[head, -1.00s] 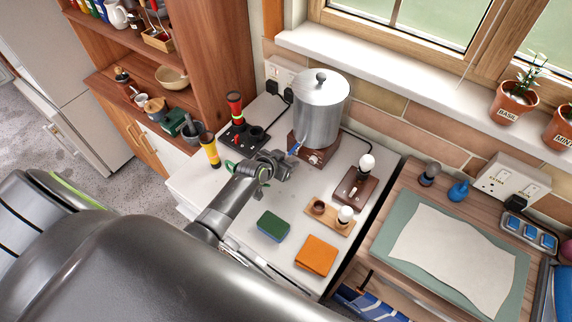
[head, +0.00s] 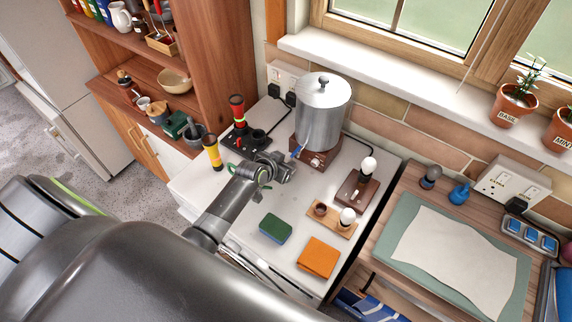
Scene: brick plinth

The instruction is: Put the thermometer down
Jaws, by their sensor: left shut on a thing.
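My left gripper (head: 287,167) is over the white counter, just in front of the metal pot (head: 323,112) on its brown base (head: 314,155). It is shut on a thin thing, of which a small blue piece (head: 297,152) shows beyond the fingers, close to the pot's lower side. I take this to be the thermometer; most of it is hidden by the gripper or too small to make out. I cannot tell whether it touches the pot or base. My right gripper is not in view.
A yellow-and-black torch-like thing (head: 212,152) and a black block with a red-topped cylinder (head: 237,112) stand left of the gripper. A bulb on a brown base (head: 356,190), a bulb board (head: 330,219), a green sponge (head: 275,229) and an orange cloth (head: 317,258) lie to the right and front.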

